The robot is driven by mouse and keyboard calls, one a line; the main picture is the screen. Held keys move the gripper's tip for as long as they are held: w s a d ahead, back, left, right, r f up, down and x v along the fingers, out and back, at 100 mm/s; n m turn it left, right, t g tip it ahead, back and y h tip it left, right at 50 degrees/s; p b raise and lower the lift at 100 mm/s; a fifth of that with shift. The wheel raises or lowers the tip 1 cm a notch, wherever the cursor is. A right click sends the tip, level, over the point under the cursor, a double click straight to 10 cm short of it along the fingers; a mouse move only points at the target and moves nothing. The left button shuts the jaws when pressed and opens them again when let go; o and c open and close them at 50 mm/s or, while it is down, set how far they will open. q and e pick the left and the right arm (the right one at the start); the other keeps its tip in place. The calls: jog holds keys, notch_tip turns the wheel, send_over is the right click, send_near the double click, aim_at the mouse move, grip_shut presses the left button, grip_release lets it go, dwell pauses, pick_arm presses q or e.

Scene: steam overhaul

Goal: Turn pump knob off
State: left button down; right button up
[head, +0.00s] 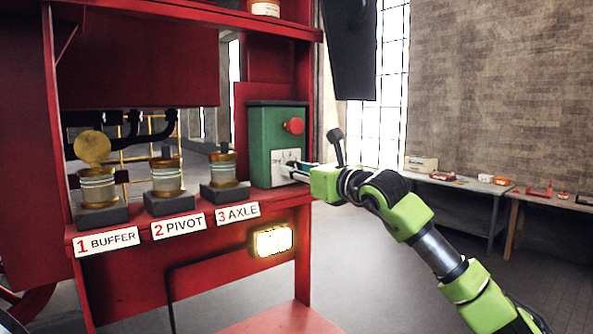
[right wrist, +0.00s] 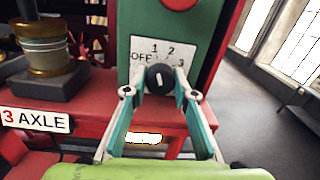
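The black pump knob (right wrist: 160,77) sits on a white dial plate (right wrist: 138,47) marked OFF, 1, 2 and 3. A short white mark shows on the knob, close to upright; which label it points at I cannot tell. The plate is on the front of a green box (head: 262,140), below a red button. My right gripper (right wrist: 160,94) is open, its fingertips on either side of the knob with gaps visible. In the head view the right gripper (head: 291,171) reaches the plate from the right and hides the knob. My left gripper is not in view.
Several brass-and-glass cups stand on the red shelf left of the box, labelled BUFFER (head: 112,240), PIVOT (head: 180,225) and AXLE (head: 238,213). The red button (head: 294,126) juts out above the dial. A lit lamp (head: 273,240) is below. Workbenches stand far right, with open floor between.

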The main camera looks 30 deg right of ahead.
jog(key=shift+n+b, duration=0.65)
jog(key=shift+n, duration=0.05)
jog(key=shift+f+n+b, duration=0.1)
jog(key=shift+n+b, duration=0.5)
jog(key=shift+n, duration=0.5)
jog(key=n+b, duration=0.1)
jog(key=n, duration=0.3)
jog(key=shift+n, duration=0.3)
jog(key=o, duration=1.1)
